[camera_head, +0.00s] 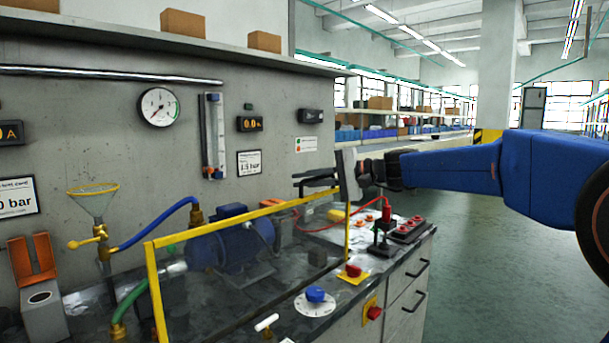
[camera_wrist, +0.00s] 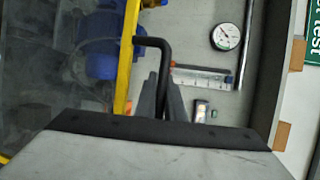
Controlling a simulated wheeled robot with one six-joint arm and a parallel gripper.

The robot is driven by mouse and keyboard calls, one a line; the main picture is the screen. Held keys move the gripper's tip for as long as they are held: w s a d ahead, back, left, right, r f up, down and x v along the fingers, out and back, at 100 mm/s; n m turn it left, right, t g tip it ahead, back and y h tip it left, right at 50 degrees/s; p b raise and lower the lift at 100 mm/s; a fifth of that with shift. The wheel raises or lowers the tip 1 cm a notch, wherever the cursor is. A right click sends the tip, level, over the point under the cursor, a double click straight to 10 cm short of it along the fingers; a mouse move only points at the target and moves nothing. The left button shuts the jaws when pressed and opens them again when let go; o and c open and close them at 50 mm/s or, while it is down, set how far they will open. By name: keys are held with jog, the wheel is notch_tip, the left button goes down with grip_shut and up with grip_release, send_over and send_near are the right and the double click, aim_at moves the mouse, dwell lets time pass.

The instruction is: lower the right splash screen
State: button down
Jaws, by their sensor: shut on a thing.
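The splash screen (camera_head: 252,214) is a clear panel in a yellow frame. It stands upright along the front of the bench, before the blue pump. In the wrist view its yellow frame (camera_wrist: 126,62) runs up the picture, with a bent black handle (camera_wrist: 165,58) on it. My gripper (camera_head: 308,181) is at the screen's far upper corner in the head view. In the wrist view the fingers of my gripper (camera_wrist: 162,98) are closed around the handle's straight part. The exact contact in the head view is partly hidden by the wrist.
The blue pump (camera_head: 232,240) sits behind the screen. A blue knob (camera_head: 315,294), a red button (camera_head: 353,270) and a red-black socket block (camera_head: 408,229) lie along the bench front. A funnel (camera_head: 94,199) stands at the left. Open floor (camera_head: 500,265) lies right.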

aim_at(305, 249)
notch_tip(305, 249, down, 20)
jog(key=shift+f, duration=0.15)
dwell(0.3)
jog(key=c, duration=1.8)
grip_release()
jog(key=shift+c, duration=0.2)
jog(key=shift+d, duration=0.1)
jog(key=v, duration=1.7)
jog(key=shift+d, duration=0.15)
